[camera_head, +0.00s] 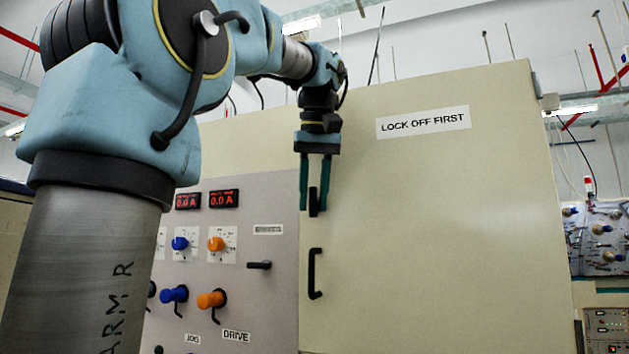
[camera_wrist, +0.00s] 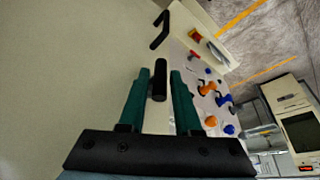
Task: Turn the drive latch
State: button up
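My gripper (camera_head: 316,208) points down in front of the cream door, near its left edge. Its two green fingers stand apart, on either side of a short upright black latch-like handle (camera_head: 313,202). In the wrist view the black handle (camera_wrist: 159,80) lies between the fingertips, with gaps at both sides, so the gripper is open. An orange knob with a lever (camera_head: 212,299) sits above the DRIVE label (camera_head: 237,336) on the grey panel, left of the door. No label marks the black handle, so I cannot tell which part is the drive latch.
A black pull handle (camera_head: 314,274) is on the door below my gripper. A black lever (camera_head: 259,265) juts from the grey panel beside it. Blue knobs (camera_head: 174,294) and red displays (camera_head: 223,199) are further left. The door (camera_head: 440,230) is otherwise clear, with a LOCK OFF FIRST label.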

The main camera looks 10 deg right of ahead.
jog(key=p+v, duration=0.1)
jog(key=v, duration=0.9)
jog(key=shift+r, duration=0.15)
jog(key=shift+s, duration=0.15)
